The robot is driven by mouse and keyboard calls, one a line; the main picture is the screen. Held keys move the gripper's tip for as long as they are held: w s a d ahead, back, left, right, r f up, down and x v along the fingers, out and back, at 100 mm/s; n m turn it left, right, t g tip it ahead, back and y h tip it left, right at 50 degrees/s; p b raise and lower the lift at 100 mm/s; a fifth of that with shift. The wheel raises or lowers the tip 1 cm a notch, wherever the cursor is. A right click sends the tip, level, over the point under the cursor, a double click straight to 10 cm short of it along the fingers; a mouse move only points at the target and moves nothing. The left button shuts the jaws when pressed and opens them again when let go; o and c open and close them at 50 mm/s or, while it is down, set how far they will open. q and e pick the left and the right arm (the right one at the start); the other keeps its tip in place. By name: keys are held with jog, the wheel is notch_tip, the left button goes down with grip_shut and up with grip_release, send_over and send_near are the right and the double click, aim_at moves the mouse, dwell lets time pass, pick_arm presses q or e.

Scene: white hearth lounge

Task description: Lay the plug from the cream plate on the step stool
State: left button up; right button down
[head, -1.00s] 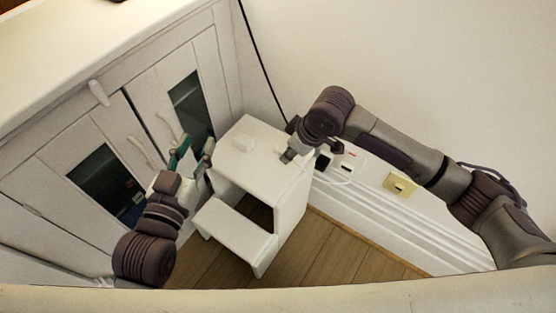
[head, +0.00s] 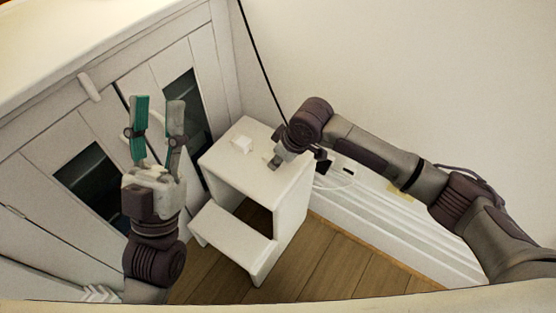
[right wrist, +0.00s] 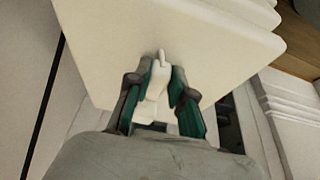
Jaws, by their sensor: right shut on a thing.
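The white step stool (head: 262,180) stands by the wall. My right gripper (head: 275,163) is over its top step. In the right wrist view my right gripper (right wrist: 160,88) is shut on a small white plug (right wrist: 158,78), which lies close over the stool top (right wrist: 105,50); I cannot tell if they touch. The plug is hidden in the head view. My left gripper (head: 156,105) is open and empty, left of the stool. The cream plate (head: 402,195) on the wall is mostly hidden behind my right arm.
A black plug (head: 322,166) and a pale cable are at the wall right of the stool. A white cabinet (head: 120,150) with dark panes stands at left. Wood floor (head: 315,260) lies in front.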

jog(key=shift+f, duration=0.1)
jog(key=c, duration=1)
grip_release()
